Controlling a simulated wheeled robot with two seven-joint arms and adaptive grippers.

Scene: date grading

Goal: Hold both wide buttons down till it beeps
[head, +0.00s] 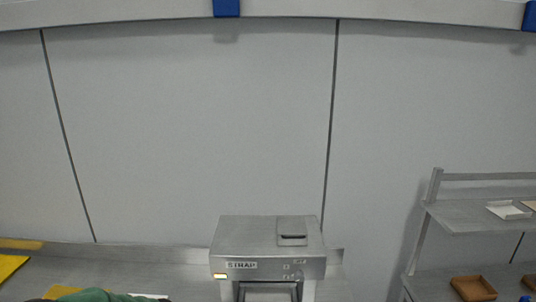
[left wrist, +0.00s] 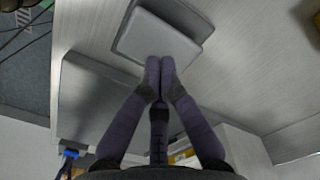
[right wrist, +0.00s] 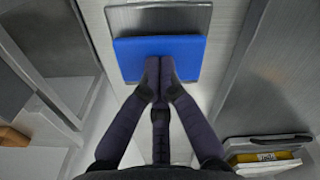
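In the left wrist view a wide grey pad (left wrist: 155,38) lies on a darker base, and my left gripper (left wrist: 160,68) has its fingertips together at the pad's near edge. In the right wrist view a wide blue pad (right wrist: 158,48) sits on a grey plate (right wrist: 150,18). My right gripper (right wrist: 159,72) has its fingertips together over the near part of the blue pad. I cannot tell whether either gripper touches or presses its pad. Neither gripper holds anything.
A steel shelf (head: 470,215) at right holds a white tray (head: 508,210) and, lower, a brown tray (head: 473,288). A green item (head: 88,295) shows at the bottom left, near yellow surfaces. A yellow-and-white item (right wrist: 262,160) lies at the lower right of the right wrist view.

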